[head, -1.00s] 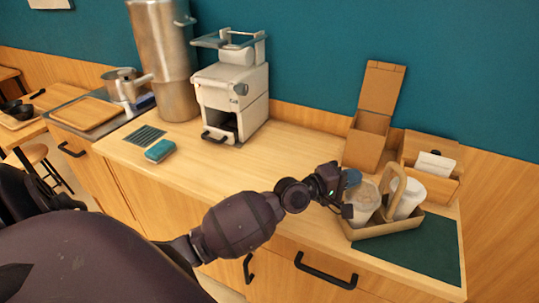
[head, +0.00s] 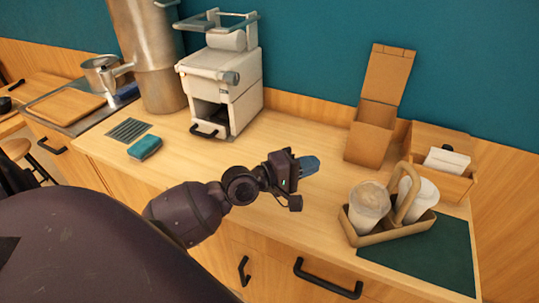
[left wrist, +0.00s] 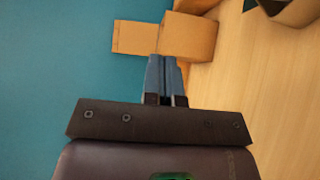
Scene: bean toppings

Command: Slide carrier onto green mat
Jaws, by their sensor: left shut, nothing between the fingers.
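The cardboard-brown carrier (head: 398,232) has a looped handle and holds two cups, a clear-looking cup (head: 369,207) at left and a white cup (head: 420,197) at right. It stands upright, partly over the dark green mat (head: 432,258), with its left end on bare counter. My left gripper (head: 309,165) is above the counter, to the left of the carrier and apart from it. Its blue fingers are shut together and empty, as the left wrist view (left wrist: 162,78) also shows. My right gripper does not show.
A tall open cardboard box (head: 371,138) and a wooden holder with white cards (head: 440,165) stand behind the carrier. A white machine (head: 222,85), a teal sponge (head: 145,147) and a steel urn (head: 148,60) are at left. The counter's middle is free.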

